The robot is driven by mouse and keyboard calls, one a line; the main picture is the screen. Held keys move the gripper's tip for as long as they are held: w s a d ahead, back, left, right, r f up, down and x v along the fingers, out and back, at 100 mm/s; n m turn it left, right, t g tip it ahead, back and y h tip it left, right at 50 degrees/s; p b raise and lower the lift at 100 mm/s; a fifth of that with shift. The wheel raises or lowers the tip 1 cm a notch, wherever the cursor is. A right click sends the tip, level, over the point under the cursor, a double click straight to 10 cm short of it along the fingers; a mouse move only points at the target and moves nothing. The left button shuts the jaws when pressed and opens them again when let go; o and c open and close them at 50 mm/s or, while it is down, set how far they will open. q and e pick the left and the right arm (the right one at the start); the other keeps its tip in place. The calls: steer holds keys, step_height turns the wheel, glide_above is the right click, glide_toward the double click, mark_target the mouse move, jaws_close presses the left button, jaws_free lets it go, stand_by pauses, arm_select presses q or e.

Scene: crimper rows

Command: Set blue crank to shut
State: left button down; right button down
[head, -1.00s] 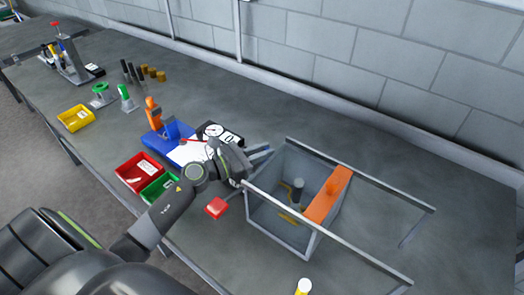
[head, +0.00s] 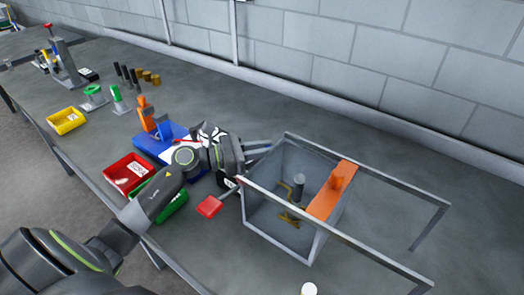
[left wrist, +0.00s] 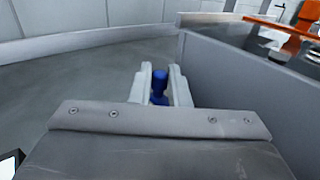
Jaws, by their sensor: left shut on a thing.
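The blue crank (left wrist: 160,84) shows in the left wrist view as a blue upright handle between the two fingers of my left gripper (left wrist: 160,92). The fingers are shut on it, beside the grey wall of the box. In the head view my left gripper (head: 258,150) reaches to the far left corner of the grey open-topped box (head: 262,222). The blue crank is hidden there behind the gripper and box. My right gripper is not in view.
An orange slide (head: 328,200) lies across the box top between two long grey rails (head: 340,240). The bench behind the box is clear.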

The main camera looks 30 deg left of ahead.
arm_select(q)
steer(key=c, duration=1.4)
jaws_free()
steer(key=shift+s+a+f, duration=0.1)
steer(key=shift+s+a, duration=0.2)
steer(key=shift+a, duration=0.05)
steer(key=b+v, duration=0.3)
steer(key=v, duration=0.5)
steer(key=shift+p+v, duration=0.4)
steer(key=shift+v, duration=3.85)
